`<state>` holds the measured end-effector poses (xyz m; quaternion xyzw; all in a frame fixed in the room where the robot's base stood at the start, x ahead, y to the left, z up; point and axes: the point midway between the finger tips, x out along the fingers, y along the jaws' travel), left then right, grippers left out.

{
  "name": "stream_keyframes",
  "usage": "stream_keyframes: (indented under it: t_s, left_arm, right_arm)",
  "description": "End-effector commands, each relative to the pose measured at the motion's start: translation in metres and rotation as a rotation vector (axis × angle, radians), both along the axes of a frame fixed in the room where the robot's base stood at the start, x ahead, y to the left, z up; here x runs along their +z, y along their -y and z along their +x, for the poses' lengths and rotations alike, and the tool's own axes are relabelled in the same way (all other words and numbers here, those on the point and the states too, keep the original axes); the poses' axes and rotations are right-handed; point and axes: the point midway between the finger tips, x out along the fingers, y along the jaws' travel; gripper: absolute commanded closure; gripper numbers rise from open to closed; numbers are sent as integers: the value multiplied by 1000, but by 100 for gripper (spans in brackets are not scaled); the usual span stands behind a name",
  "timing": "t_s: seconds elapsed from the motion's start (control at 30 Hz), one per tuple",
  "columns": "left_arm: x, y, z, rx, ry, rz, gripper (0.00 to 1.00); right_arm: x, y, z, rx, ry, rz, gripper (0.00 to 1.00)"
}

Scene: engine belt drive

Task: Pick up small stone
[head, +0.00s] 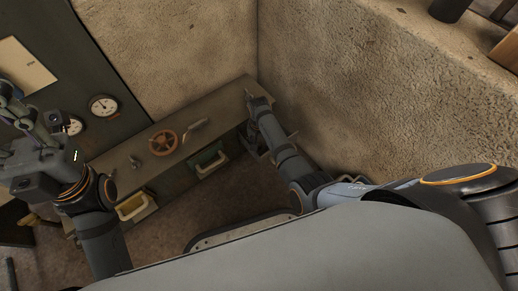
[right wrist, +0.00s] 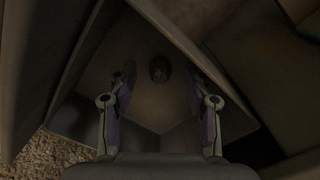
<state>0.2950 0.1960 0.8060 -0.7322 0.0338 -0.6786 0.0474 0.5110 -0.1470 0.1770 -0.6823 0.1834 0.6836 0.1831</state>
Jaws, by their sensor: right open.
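A small dark, roundish lump, which looks like the small stone (right wrist: 160,68), lies on the floor of a shadowed, walled recess in the right wrist view. My right gripper (right wrist: 161,78) is open, with its two fingers apart on either side of the stone in the picture. The fingers appear not to touch it; how far above it they are is unclear. In the head view, the right hand is at the right end of the bench, and the stone is hidden. My left gripper (head: 14,108) is at the left edge, by the dark panel; its jaw opening is unclear.
A bench (head: 125,158) carries a brown handwheel (head: 162,143) and small metal fittings. A cream-edged drawer (head: 137,207) and a green drawer (head: 208,160) are in its front. Rough walls (head: 400,85) close in the corner. Gauges (head: 103,106) sit on the dark panel.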

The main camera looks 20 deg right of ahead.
Motion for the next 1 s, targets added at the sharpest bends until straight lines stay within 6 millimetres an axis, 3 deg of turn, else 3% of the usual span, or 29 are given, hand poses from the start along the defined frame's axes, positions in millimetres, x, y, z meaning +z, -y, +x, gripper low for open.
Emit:
stream_keyframes:
  t_s: [0.03,0.27,0.63,0.87,1.0]
  left_arm:
    - [-11,0,1,4,-5,0,60]
    - [-7,-1,2,7,-6,-6,60]
    - [-6,-1,1,7,0,-10,60]
    - [-6,-1,1,6,0,-7,60]
    - [8,-1,1,2,-2,-4,60]
  right_arm:
    - [-12,0,0,0,0,0,50]
    - [-9,0,1,0,1,0,51]
    - [-9,0,1,0,1,0,100]
    - [-8,0,1,0,2,0,100]
    - [10,0,1,0,4,0,100]
